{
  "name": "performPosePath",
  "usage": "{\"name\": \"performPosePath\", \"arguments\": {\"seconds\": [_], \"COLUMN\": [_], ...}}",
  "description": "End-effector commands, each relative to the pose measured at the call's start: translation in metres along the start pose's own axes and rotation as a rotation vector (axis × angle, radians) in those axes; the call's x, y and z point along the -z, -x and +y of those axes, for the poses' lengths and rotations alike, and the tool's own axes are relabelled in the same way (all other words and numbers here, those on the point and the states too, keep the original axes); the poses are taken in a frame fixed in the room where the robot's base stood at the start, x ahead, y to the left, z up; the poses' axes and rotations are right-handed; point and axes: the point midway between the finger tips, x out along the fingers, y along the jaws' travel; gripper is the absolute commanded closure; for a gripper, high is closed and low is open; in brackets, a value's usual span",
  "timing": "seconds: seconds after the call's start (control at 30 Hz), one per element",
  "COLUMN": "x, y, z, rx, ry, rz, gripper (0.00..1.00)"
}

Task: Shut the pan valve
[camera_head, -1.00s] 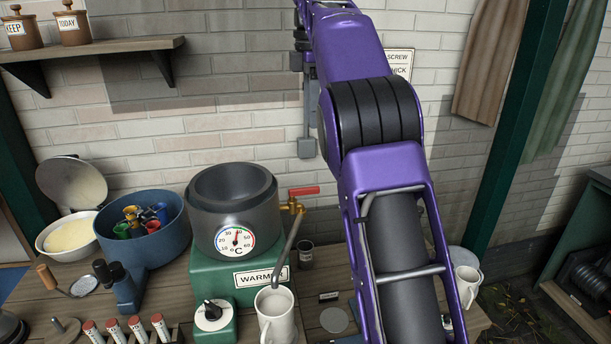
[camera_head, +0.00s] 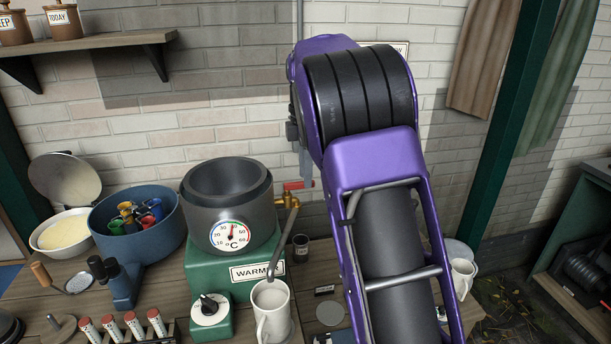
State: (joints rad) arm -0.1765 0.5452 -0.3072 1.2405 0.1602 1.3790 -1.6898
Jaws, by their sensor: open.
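The pan (camera_head: 228,205) is a dark grey metal pot with a round temperature dial on its front. Its brass valve (camera_head: 287,200) is on the right side, with a red lever handle (camera_head: 293,186) lying roughly level and pointing right. A grey spout (camera_head: 288,242) bends down from the valve to a white mug. My gripper (camera_head: 305,172) shows only as a small grey part beside my purple arm, just above the handle's right end. It is open; most of it is hidden behind my arm, and I cannot tell whether it touches the handle.
The pan stands on a green warmer (camera_head: 205,268) with a black knob. The white mug (camera_head: 271,310) is under the spout. A small dark jar (camera_head: 301,247) stands right of the spout. A blue tub (camera_head: 140,240) and white bowl (camera_head: 62,232) are at left. A wooden shelf (camera_head: 100,48) juts out above.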

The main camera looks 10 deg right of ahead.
Motion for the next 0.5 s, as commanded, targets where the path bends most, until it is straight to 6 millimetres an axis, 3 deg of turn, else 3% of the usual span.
{"name": "performPosePath", "arguments": {"seconds": [0.13, 0.43, 0.5], "x": [0.0002, 0.0001, 0.0001], "y": [-0.0106, -0.0131, -0.013], "z": [-0.0002, -0.0001, -0.0001], "rx": [0.0, 0.0, 0.0], "ry": [0.0, 0.0, 0.0], "rz": [0.001, 0.0, 0.0], "gripper": [0.55, 0.55, 0.66]}}
